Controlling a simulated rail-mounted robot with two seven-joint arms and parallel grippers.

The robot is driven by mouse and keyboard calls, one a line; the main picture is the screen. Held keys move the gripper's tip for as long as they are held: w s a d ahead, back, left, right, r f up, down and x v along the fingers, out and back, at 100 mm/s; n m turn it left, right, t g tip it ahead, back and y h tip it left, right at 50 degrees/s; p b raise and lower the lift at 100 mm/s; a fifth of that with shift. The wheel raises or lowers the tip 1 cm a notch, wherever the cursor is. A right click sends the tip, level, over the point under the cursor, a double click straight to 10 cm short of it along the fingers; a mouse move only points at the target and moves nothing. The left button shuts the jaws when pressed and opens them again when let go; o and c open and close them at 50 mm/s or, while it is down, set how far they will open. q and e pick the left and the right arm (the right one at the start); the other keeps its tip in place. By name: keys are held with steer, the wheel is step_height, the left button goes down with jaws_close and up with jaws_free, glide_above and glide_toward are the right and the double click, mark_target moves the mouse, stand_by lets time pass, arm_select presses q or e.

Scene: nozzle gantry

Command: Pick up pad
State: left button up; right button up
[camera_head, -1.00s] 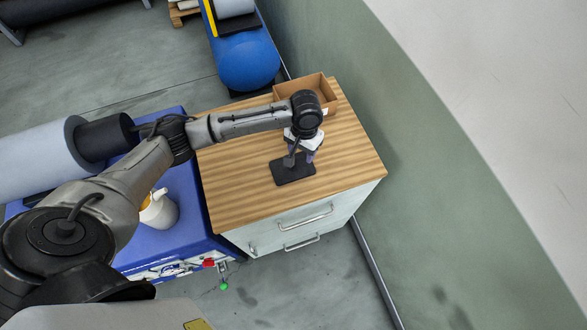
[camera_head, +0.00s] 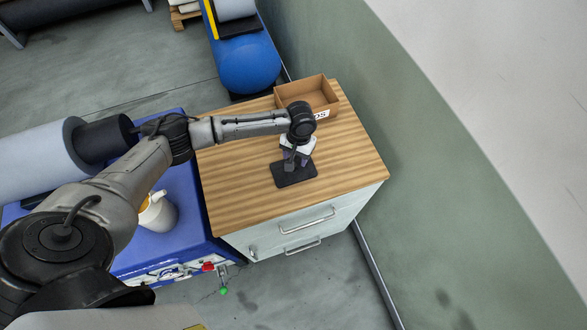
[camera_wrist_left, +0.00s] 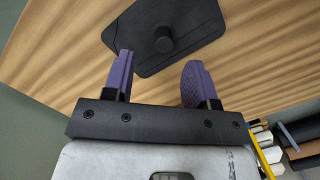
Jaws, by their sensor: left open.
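The pad (camera_head: 296,177) is a flat black plate lying on the wooden cabinet top. In the left wrist view the pad (camera_wrist_left: 196,30) has rounded corners and a short round knob standing up from it. My left gripper (camera_head: 297,160) is over the pad's back part in the head view, partly hiding it. In the left wrist view the purple fingers of my left gripper (camera_wrist_left: 160,70) are spread apart and empty. The knob appears beyond the fingertips, in line with the gap between them. My right gripper is in neither view.
The cabinet top (camera_head: 240,170) is bare wood around the pad. An open brown box (camera_head: 330,106) with a white label stands at its back edge. A green wall (camera_head: 400,140) runs along the right. A white jug (camera_head: 160,212) stands on the blue machine at left.

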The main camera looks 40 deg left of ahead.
arm_select(q)
steer(key=shift+s+f, duration=0.2)
steer(key=shift+f, duration=0.65)
steer(key=shift+s+f, duration=0.2)
steer(key=shift+f, duration=0.6)
steer(key=shift+s+f, duration=0.2)
steer(key=shift+f, duration=0.65)
steer(key=shift+c, duration=0.2)
jaws_close()
